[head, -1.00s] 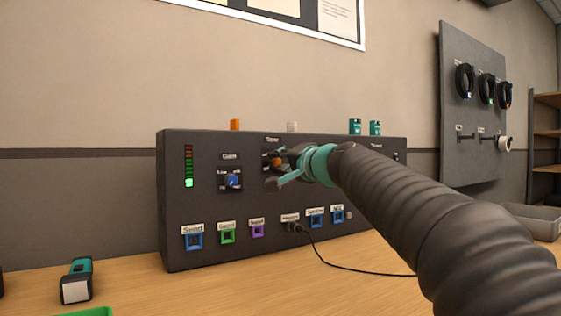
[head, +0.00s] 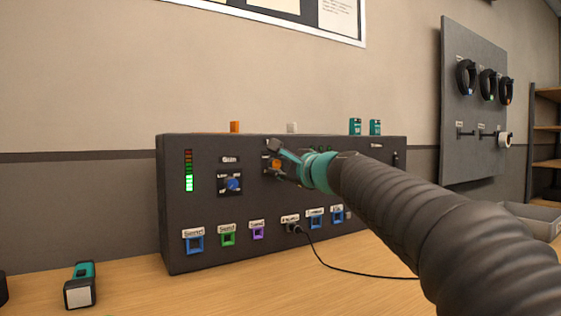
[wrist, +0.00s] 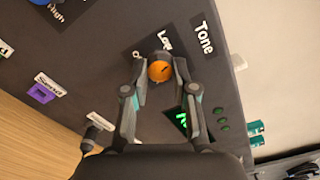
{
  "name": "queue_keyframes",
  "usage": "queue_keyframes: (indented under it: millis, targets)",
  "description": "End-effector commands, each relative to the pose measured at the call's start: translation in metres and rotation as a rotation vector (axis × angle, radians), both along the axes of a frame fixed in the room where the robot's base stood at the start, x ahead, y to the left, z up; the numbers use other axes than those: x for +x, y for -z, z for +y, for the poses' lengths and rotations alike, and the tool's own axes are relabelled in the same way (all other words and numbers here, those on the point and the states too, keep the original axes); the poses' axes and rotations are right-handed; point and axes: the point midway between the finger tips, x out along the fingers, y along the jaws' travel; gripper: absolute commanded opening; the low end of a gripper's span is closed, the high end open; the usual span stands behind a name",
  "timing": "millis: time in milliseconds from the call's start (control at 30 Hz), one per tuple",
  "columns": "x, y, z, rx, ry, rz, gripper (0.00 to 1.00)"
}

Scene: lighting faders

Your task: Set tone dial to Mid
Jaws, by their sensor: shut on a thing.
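The tone dial is an orange round knob (wrist: 159,71) on the dark panel (head: 205,208). In the wrist view it sits beside a "Tone" label (wrist: 204,37) and a "Low" mark (wrist: 165,40); a "Mid" mark cannot be made out. My gripper (wrist: 161,75) is shut on the knob, one finger on each side. In the head view the knob (head: 276,163) is partly hidden by my gripper (head: 271,160). Which mark the knob points to cannot be told.
A blue gain dial (head: 233,184) is left of my gripper. Coloured sockets line the panel's bottom, one with a black cable (head: 340,266) plugged in. A level meter (head: 189,171) is lit green. A teal-and-black device (head: 80,285) lies on the table at left.

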Motion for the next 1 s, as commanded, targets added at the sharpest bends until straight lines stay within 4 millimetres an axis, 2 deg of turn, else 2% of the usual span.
queue_keyframes:
  millis: [1000]
  targets:
    - [-0.0011, -0.0004, 0.0017, 0.754, 0.001, 0.510, 0.00]
